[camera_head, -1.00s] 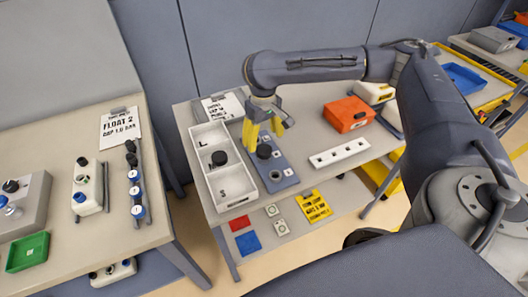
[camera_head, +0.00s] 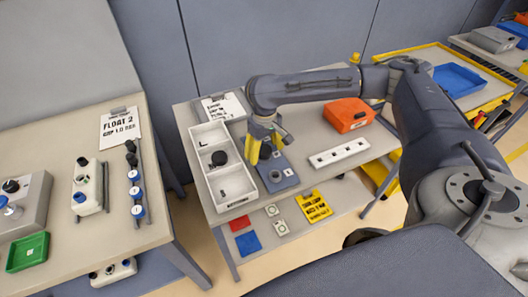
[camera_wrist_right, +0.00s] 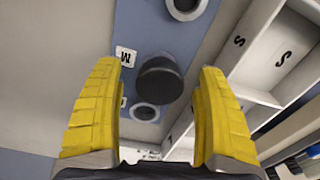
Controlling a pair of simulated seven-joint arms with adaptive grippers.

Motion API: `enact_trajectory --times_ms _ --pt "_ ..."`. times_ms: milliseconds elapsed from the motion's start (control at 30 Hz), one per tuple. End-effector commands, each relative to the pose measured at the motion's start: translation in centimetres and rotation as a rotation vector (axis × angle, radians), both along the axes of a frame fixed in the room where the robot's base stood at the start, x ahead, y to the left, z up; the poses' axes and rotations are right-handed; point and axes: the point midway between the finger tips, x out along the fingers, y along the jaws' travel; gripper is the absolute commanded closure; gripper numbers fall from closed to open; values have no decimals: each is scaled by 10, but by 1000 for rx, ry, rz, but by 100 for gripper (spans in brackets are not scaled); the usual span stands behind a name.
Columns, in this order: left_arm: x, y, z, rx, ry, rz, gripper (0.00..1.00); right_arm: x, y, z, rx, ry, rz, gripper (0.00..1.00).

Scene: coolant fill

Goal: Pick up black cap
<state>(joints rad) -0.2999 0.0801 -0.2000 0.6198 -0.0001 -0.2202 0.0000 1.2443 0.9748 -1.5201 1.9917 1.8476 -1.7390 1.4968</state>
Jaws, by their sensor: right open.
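A black cap (camera_wrist_right: 159,80) stands on a blue plate (camera_wrist_right: 205,35) in the right wrist view, beside a white M label. In the head view the cap (camera_head: 265,151) is partly hidden by the fingers. My right gripper (camera_head: 262,157) is open over the plate, pointing down, with its yellow fingers on either side of the cap. In the wrist view gaps show between the cap and both fingers. Another black round piece (camera_head: 219,158) lies in the middle compartment of the white tray (camera_head: 232,203). My left gripper is out of view.
The tray, marked L and S, stands close to the plate's left. A white strip with holes (camera_head: 338,153) and an orange box (camera_head: 347,114) lie to the right. A paper sign (camera_head: 222,107) stands behind the tray. A lower shelf holds red, blue and yellow cards.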

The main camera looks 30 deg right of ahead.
Motion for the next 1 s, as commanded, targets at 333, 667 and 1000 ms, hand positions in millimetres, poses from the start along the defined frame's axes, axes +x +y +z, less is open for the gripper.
enact_trajectory --times_ms 333,667,1000 --pt "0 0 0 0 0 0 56 0 0 0 0 0 0 58" --pt "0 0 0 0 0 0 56 0 0 0 0 0 0 82" --pt "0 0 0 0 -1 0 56 0 0 4 0 0 0 82"
